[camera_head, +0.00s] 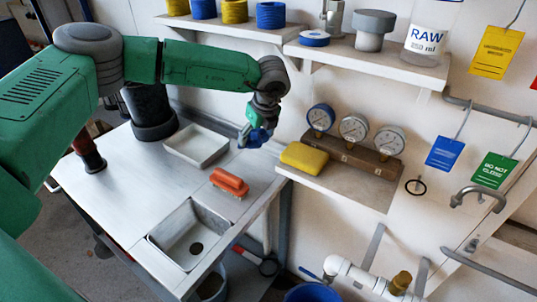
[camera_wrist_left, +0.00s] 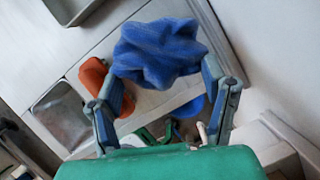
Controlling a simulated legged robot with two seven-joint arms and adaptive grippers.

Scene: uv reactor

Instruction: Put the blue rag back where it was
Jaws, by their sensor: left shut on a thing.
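My left gripper (camera_head: 254,134) is shut on the blue rag (camera_head: 259,138), above the back right part of the metal bench. In the left wrist view the crumpled blue rag (camera_wrist_left: 160,50) sits between the two fingers of the left gripper (camera_wrist_left: 163,76). In the head view the rag is small and partly hidden by the gripper, and I cannot tell its exact height over the bench. My right gripper is not in view.
A white tray (camera_head: 177,153) lies left of the rag. An orange brush (camera_head: 229,182) lies in front, near a sink (camera_head: 170,240). A yellow sponge (camera_head: 304,157) lies on the wall shelf (camera_head: 340,186) by several gauges (camera_head: 354,128). The bench (camera_head: 115,200) is clear at left.

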